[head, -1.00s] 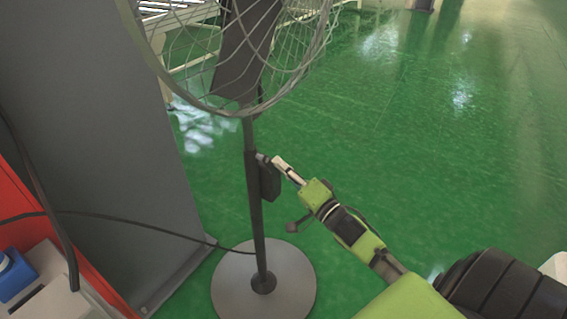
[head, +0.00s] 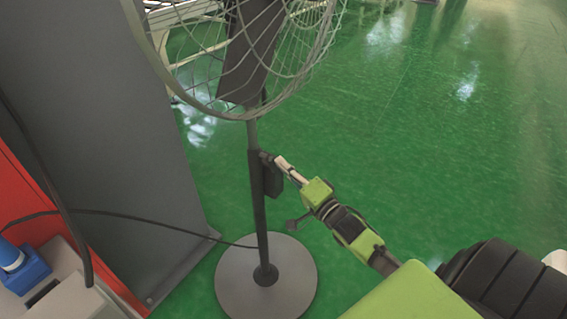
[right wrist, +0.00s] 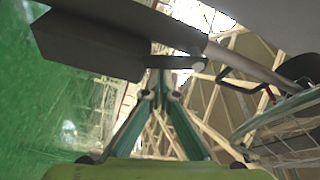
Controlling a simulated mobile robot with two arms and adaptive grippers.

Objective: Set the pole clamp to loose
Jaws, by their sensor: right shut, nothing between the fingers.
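A standing fan has a dark lower pole (head: 258,205) and a thinner upper pole. The pole clamp (head: 266,157) is a small dark part at the joint of the two, just above a black box (head: 273,180) on the pole's right side. In the right wrist view, the clamp's short knob-like end (right wrist: 200,64) sticks out beside the black box (right wrist: 85,45). My right gripper (head: 281,162) is shut and empty, its tips just right of the clamp. I cannot tell whether they touch it. In the right wrist view, its fingers (right wrist: 162,85) meet near the clamp. My left gripper is out of view.
The fan cage (head: 190,100) hangs above the clamp. The round base (head: 265,280) stands on green floor (head: 430,170), open to the right. A grey panel (head: 110,130) stands at left, with a cable (head: 130,215) running to the fan and a blue plug (head: 25,270) nearby.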

